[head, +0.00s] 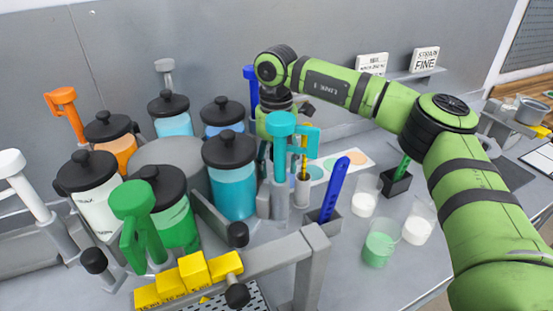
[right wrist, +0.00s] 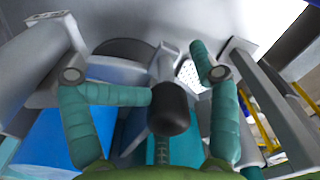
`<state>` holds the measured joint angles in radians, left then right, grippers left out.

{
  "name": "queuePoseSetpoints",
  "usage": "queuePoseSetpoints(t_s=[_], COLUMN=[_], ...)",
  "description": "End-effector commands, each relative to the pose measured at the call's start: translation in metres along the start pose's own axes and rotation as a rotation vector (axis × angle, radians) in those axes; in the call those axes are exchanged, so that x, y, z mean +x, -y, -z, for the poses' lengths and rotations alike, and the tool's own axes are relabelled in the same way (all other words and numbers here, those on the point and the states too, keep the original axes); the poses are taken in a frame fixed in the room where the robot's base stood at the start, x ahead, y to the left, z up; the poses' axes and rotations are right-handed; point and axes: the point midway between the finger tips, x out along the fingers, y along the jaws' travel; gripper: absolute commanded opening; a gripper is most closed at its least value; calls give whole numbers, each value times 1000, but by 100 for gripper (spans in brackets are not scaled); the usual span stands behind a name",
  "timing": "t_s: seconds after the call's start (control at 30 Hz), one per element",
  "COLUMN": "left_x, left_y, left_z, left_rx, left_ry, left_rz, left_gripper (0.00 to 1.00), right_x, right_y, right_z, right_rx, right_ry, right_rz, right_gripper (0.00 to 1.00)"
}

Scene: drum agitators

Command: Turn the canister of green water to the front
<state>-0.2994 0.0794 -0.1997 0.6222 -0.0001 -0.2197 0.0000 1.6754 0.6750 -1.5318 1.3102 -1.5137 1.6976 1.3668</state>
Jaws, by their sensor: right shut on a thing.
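The canister of green water (head: 180,224) has a black lid and stands on the near side of a round grey turntable (head: 170,155). A green dispenser (head: 132,205) partly hides it. The teal canister (head: 232,190) stands to its right and the white one (head: 100,210) to its left. My right gripper (head: 276,108) is beyond the teal dispenser, and its fingers are mostly hidden in the head view. In the right wrist view its teal fingers are around a black ball knob (right wrist: 170,109) on a bar. My left gripper is out of view.
Orange and two blue canisters (head: 222,112) stand farther back. Other black knobs (head: 238,234) stick out at the front. A grey rail with yellow blocks (head: 195,270) crosses the front. Cups (head: 380,246) stand on the right, under my right arm.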

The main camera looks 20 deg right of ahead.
Motion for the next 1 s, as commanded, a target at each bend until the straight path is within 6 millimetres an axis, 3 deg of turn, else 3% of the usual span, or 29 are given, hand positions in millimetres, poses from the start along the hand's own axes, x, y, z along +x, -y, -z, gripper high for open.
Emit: queuePoseSetpoints(t_s=[0.37, 1.0], left_x=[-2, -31], left_y=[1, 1], left_z=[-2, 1], left_rx=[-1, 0], left_ry=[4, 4], left_rz=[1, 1], left_gripper=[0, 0], right_x=[-3, -48], right_y=[-1, 0], right_z=[-2, -2], right_rx=[7, 7], right_ry=[9, 8], right_rz=[-4, -4], right_gripper=[52, 52])
